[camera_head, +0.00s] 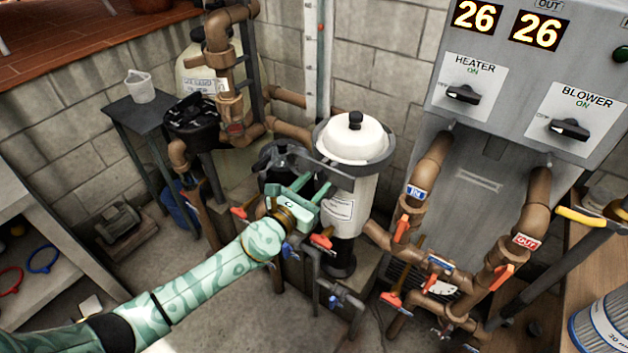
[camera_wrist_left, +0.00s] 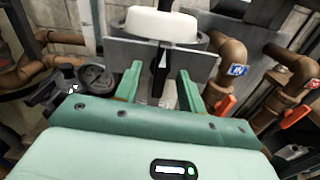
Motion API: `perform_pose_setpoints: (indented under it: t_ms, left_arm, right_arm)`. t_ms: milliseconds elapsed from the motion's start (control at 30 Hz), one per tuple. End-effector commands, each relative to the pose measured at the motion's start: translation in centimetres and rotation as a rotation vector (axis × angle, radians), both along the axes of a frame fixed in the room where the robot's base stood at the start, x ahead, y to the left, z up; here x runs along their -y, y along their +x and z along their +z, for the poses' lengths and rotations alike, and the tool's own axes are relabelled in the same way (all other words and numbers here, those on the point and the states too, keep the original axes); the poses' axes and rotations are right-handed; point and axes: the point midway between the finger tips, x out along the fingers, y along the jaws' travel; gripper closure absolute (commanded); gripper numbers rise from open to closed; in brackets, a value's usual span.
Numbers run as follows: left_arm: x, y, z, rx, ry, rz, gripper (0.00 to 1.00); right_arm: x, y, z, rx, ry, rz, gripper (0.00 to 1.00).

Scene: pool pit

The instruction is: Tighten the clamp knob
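The canister (camera_head: 340,200) has a white domed lid (camera_head: 352,138) with a black top knob and a grey clamp band around its rim. In the left wrist view, the lid (camera_wrist_left: 162,24) sits above a grey plate (camera_wrist_left: 125,48). A dark upright piece, which looks like the clamp knob (camera_wrist_left: 160,68), stands in front of the plate between my fingers. In the head view I cannot make this knob out clearly. My left gripper (camera_head: 312,186) is in front of the canister's upper side, fingers apart. The left wrist view shows its open fingers (camera_wrist_left: 159,78) on either side of the knob, with gaps. My right gripper is not in view.
Brown pipes with orange valve handles (camera_head: 402,228) stand right of the canister. A grey heater and blower panel (camera_head: 480,120) is behind them. A black round valve part (camera_head: 280,158) is just left of my gripper.

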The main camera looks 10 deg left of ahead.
Motion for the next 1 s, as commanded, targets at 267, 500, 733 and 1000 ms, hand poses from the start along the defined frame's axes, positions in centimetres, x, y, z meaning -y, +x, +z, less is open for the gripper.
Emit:
perform_pose_setpoints:
  t_ms: [267, 500, 733, 1000]
  left_arm:
    - [0.0, 0.0, 0.1, 0.000, -0.004, 0.000, 0.60]
    - [-0.7, -2.0, 0.1, -0.003, -0.004, -0.001, 0.60]
    - [-2.0, -5.5, 0.0, -0.003, -0.005, -0.001, 0.60]
    - [-2.4, -6.6, 0.1, -0.001, -0.005, 0.001, 0.60]
  right_arm:
    - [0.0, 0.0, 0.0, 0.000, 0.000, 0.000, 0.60]
    - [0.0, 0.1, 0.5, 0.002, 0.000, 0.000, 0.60]
    - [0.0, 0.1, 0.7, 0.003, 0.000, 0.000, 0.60]
    - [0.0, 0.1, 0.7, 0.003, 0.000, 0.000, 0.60]
